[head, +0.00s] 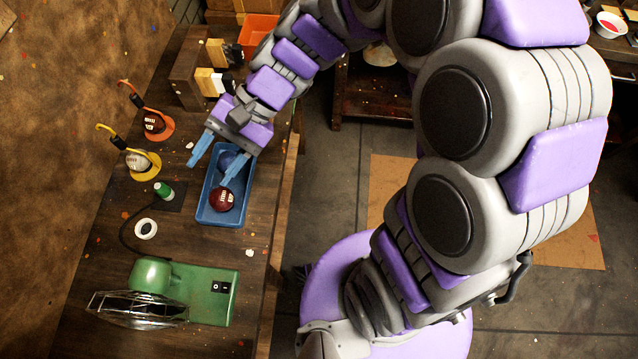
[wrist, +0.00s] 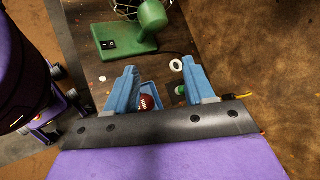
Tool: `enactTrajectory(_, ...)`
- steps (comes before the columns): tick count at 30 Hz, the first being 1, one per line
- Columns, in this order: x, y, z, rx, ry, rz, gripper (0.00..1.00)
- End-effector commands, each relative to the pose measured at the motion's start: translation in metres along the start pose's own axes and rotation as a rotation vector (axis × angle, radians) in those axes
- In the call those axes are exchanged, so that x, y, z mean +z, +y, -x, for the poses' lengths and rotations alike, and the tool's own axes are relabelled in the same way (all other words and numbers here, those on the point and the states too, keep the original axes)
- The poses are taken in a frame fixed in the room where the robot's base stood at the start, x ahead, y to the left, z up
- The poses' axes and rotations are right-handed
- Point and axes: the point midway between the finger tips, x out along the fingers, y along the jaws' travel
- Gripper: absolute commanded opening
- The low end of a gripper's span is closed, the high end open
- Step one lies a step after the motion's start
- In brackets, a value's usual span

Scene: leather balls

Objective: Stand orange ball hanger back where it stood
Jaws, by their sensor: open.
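The orange ball hanger (head: 169,127) stands on the bench at the far left, its hook leaning up and left with a black sleeve below it. A dark red ball with white marks (head: 153,122) is at its base. A yellow hanger (head: 152,169) with a pale ball (head: 138,162) stands just nearer. My gripper (head: 206,174) is open and empty, its blue fingers above the blue tray, to the right of both hangers and apart from them. In the wrist view the open fingers (wrist: 159,72) frame part of the tray; the orange hanger is not visible there.
The blue tray (head: 205,212) holds a dark red ball (head: 222,199) and a dark blue ball (head: 227,160). A green bottle (head: 163,190), a white ring (head: 146,229) and a green machine (head: 205,295) are nearer. Wooden blocks (head: 190,70) and an orange bin (head: 260,33) stand behind.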

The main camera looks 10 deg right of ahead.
Motion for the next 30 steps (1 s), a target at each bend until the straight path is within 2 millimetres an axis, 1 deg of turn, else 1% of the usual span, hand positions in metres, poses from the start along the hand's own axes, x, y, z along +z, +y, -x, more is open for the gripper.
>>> enactTrajectory(1,0.010,0.017,0.008,0.053,0.041,0.037,0.54)
enactTrajectory(3,0.020,0.043,0.018,0.133,0.087,0.077,0.54)
enactTrajectory(8,0.038,0.103,0.045,0.322,0.205,0.150,0.54)
enactTrajectory(12,0.053,0.156,0.073,0.489,0.307,0.187,0.54)
enactTrajectory(15,0.064,0.188,0.093,0.596,0.371,0.201,0.54)
enactTrajectory(18,0.073,0.215,0.109,0.683,0.415,0.199,0.54)
enactTrajectory(21,0.080,0.231,0.120,0.739,0.443,0.197,0.54)
enactTrajectory(24,0.083,0.239,0.126,0.767,0.458,0.196,0.54)
enactTrajectory(30,0.084,0.241,0.127,0.774,0.460,0.196,0.54)
